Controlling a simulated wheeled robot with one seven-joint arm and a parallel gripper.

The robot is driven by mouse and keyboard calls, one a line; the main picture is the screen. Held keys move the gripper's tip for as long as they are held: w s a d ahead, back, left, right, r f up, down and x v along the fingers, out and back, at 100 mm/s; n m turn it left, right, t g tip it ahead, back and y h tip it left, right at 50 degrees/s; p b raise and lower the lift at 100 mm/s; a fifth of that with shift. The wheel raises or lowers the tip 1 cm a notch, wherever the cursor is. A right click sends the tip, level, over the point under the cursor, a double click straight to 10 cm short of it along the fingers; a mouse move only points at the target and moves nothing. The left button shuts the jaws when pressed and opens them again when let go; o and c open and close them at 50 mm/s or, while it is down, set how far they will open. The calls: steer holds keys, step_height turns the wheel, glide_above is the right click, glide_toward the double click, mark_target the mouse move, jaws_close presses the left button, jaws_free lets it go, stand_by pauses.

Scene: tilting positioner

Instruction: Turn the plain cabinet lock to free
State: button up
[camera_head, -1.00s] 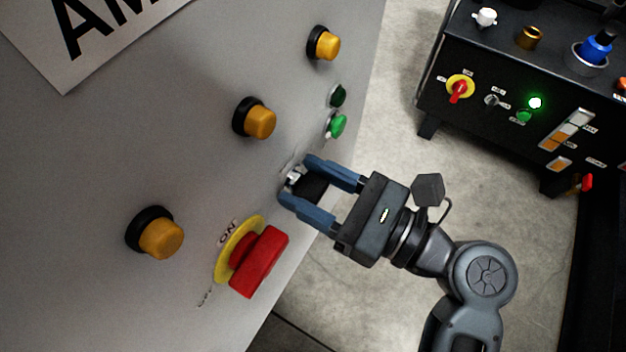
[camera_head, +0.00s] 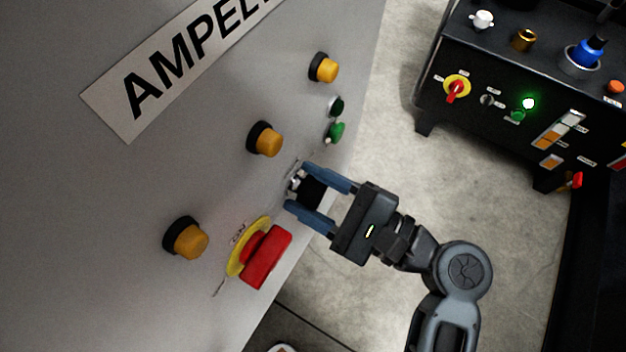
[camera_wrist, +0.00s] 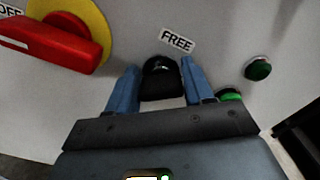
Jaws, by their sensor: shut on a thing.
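The plain cabinet lock (camera_head: 295,183) sits on the grey cabinet face, with a small metallic part showing at the panel. In the wrist view its black round body (camera_wrist: 160,84) lies between my fingers, with a label reading FREE (camera_wrist: 177,40) above and to its right. My gripper (camera_head: 304,187) has its blue fingers on either side of the lock, close to the panel, and is shut on it. The fingers and the dark part between them hide much of the lock, so its exact pointing direction is hard to tell.
A red rotary switch on a yellow plate (camera_head: 266,257) is close below my gripper in the head view. Green buttons (camera_head: 335,132) and several amber buttons (camera_head: 267,139) stick out nearby. A black control console (camera_head: 505,85) stands across open floor (camera_head: 400,150).

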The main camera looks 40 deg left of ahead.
steer(key=n, duration=0.5)
steer(key=shift+s+f+n, duration=0.1)
steer(key=shift+f+n, duration=0.15)
steer(key=shift+n, duration=0.05)
steer(key=n+b, duration=0.1)
steer(key=n, duration=0.4)
steer(key=shift+f+b, duration=0.1)
steer(key=shift+b, duration=0.3)
steer(key=shift+n, duration=0.3)
steer(key=o, duration=1)
steer(key=shift+c, duration=0.2)
steer(key=p+v, duration=0.1)
steer(key=v, duration=0.6)
steer(key=shift+d, duration=0.4)
